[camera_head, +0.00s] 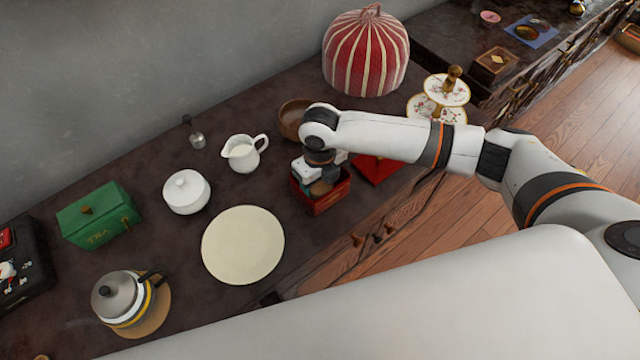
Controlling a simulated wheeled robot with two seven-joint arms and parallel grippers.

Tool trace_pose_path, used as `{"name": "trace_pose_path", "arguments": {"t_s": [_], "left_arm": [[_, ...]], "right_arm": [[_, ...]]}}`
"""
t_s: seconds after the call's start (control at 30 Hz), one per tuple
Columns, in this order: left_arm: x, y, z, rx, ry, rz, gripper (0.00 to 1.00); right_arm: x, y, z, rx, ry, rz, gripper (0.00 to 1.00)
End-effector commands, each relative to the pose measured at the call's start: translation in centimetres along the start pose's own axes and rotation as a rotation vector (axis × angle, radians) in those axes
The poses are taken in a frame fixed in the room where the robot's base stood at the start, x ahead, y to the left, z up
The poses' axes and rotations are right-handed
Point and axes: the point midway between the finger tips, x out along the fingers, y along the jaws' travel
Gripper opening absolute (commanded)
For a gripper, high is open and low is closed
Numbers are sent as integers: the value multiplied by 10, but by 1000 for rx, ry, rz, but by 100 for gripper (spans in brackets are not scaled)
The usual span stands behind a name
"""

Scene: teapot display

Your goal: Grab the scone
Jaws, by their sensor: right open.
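My right gripper (320,178) points down over a small red box (326,204) near the front edge of the counter. The gripper is open, but its fingers are partly hidden by my own wrist. A small tan-brown piece (320,188) shows in the red box just below the gripper. It may be the scone, but it is too small and too covered to be sure. I cannot tell whether the fingers touch it. My left gripper is not in view.
A cream plate (243,245) lies left of the red box. A milk jug (244,154), a white lidded pot (186,192), a wooden bowl (291,120) and a striped tea cosy (366,52) stand behind. A green tea box (98,215) and kettle (122,297) are left.

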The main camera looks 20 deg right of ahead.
Motion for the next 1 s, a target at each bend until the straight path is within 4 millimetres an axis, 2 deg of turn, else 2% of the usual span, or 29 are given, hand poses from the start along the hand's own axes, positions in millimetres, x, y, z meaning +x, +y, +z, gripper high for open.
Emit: {"name": "trace_pose_path", "arguments": {"t_s": [0.17,0.33,0.37,0.63,0.77,1.0], "left_arm": [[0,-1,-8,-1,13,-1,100],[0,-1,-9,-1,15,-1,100],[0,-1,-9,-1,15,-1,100],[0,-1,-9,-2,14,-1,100],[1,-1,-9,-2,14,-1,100],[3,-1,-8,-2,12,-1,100]], "right_arm": [[0,0,0,0,0,0,66],[0,0,0,0,0,0,40],[0,0,0,0,1,0,38],[-5,0,-1,0,2,0,38],[-23,0,-1,-1,4,-1,38],[-72,0,-1,0,5,0,38]]}}
